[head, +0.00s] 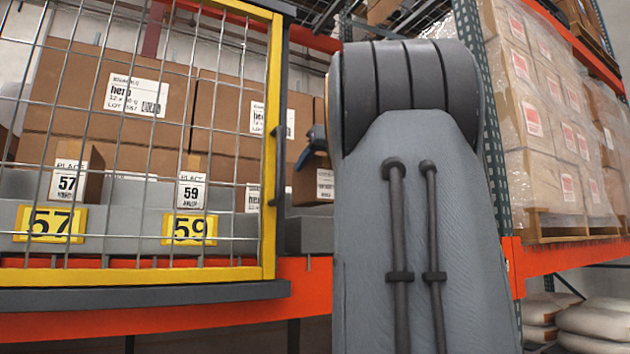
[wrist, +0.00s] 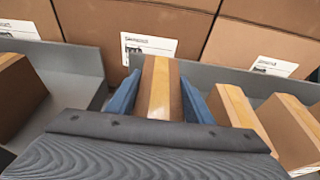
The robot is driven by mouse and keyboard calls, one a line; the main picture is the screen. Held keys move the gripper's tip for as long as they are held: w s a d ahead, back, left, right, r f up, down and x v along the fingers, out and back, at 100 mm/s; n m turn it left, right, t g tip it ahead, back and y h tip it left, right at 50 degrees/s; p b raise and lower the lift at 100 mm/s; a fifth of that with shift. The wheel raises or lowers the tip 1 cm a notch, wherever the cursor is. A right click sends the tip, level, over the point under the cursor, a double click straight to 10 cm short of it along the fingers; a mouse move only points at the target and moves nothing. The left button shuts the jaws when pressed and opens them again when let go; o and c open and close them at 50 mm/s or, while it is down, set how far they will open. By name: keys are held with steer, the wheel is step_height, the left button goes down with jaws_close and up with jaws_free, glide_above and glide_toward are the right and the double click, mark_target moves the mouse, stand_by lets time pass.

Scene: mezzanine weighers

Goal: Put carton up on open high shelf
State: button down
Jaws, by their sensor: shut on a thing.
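In the wrist view my gripper (wrist: 160,98) has its two blue fingers on either side of a small brown carton (wrist: 160,78) with a tan tape strip. The gripper is shut on it. The carton's underside is hidden, so I cannot tell whether it touches the grey shelf (wrist: 75,65). In the head view my arm hides most of the gripper; a bit of blue (head: 316,138) shows left of the arm, near the open edge of the mesh panel (head: 272,140). The held carton is not clearly visible there.
Small cartons (wrist: 18,95) stand left of the gripper, and several more (wrist: 245,112) stand close on its right. Large labelled cartons (wrist: 110,22) form a wall behind. The yellow-framed mesh covers bays 57 (head: 50,224) and 59 (head: 190,229). Wrapped pallet loads (head: 530,110) stand right.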

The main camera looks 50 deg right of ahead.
mark_target(313, 205)
steer(key=shift+f, duration=1.8)
steer(key=shift+f, duration=0.15)
steer(key=c, duration=0.9)
jaws_free()
